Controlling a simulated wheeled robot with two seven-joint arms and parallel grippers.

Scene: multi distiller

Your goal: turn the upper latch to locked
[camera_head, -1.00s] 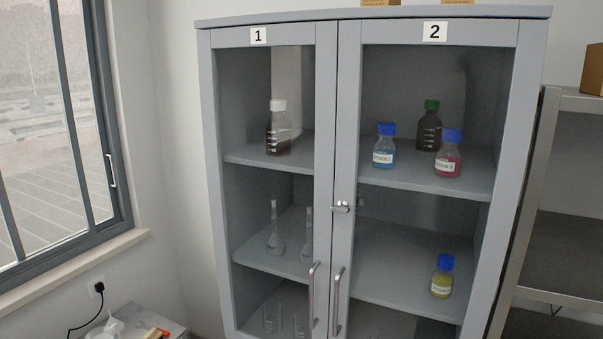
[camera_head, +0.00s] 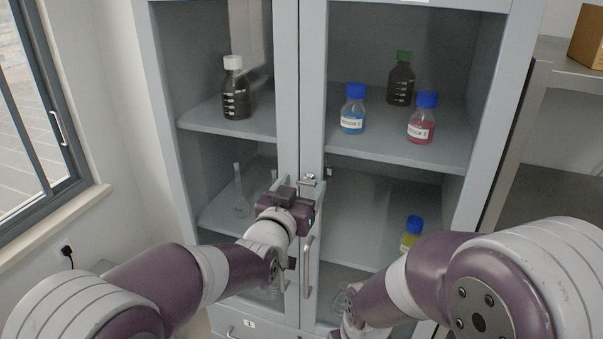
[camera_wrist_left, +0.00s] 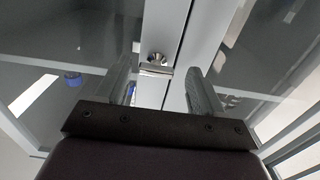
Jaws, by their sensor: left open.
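The upper latch (camera_head: 308,180) is a small metal turn-knob on the frame of the right cabinet door, near the seam between the doors. In the left wrist view the latch (camera_wrist_left: 156,67) has a round base and a bar lying roughly crosswise to the seam. My left gripper (camera_head: 296,186) is in front of the doors, just below and left of the latch. In the left wrist view its two fingers (camera_wrist_left: 159,74) are spread, one on each side of the latch, with gaps to it. My right arm comes in from the right; its gripper is not visible.
Two vertical door handles, one clearly seen as the right handle (camera_head: 308,267), are below the latch. Glass doors close off shelves with bottles, such as a blue one (camera_head: 353,112). A window (camera_head: 35,110) is at left and a metal shelf (camera_head: 560,150) at right.

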